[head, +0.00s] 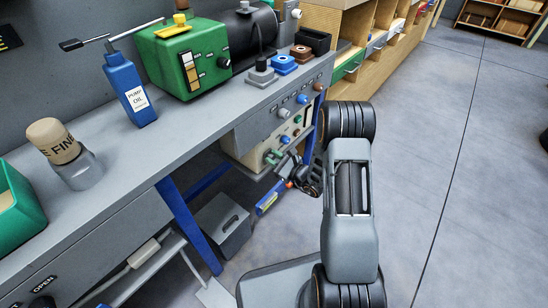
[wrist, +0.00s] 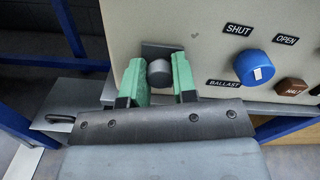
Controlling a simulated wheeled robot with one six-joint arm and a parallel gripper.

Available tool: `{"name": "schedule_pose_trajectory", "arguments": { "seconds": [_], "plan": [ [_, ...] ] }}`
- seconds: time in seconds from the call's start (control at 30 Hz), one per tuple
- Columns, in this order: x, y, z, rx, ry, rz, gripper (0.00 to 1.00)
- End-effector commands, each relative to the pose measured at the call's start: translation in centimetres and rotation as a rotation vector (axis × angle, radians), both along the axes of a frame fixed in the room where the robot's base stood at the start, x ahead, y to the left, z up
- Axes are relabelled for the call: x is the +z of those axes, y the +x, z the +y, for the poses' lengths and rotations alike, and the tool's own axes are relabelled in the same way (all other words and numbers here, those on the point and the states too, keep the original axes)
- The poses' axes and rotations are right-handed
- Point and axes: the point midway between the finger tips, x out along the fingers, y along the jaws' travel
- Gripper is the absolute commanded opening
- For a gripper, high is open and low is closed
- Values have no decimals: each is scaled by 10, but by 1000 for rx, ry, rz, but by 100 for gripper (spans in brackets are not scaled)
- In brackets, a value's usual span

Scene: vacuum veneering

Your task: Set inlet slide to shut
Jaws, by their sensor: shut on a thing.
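My gripper (wrist: 158,82) has green fingertips, one on each side of a dark grey round knob (wrist: 159,71), and is shut on it. The knob stands out from a dark plate (wrist: 152,47) on the beige front panel (wrist: 190,22); it looks like the inlet slide's handle, but no label for it shows. The slide's track and end marks are hidden or out of view, so I cannot tell its setting. In the head view my gripper (head: 275,158) is at the low panel under the bench, where the knob is too small to make out.
A blue knob (wrist: 255,67) with SHUT, OPEN and BALLAST labels is right of my gripper, with a brown HALT button (wrist: 291,90) beyond it. Blue bench legs (head: 186,222) and a grey bin (head: 222,226) stand nearby. The floor (head: 460,180) at right is clear.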

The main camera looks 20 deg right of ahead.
Motion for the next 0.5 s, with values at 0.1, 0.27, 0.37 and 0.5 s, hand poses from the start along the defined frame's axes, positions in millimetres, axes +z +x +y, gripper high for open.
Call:
{"name": "schedule_pose_trajectory", "arguments": {
  "seconds": [0.1,0.27,0.37,0.5],
  "plan": [
    [-2,-1,-1,-5,-3,11,0],
    [-3,-1,-1,-5,-3,13,33],
    [-2,-1,0,-3,-3,11,43],
    [-2,-1,0,-2,-2,10,52]
  ]
}}
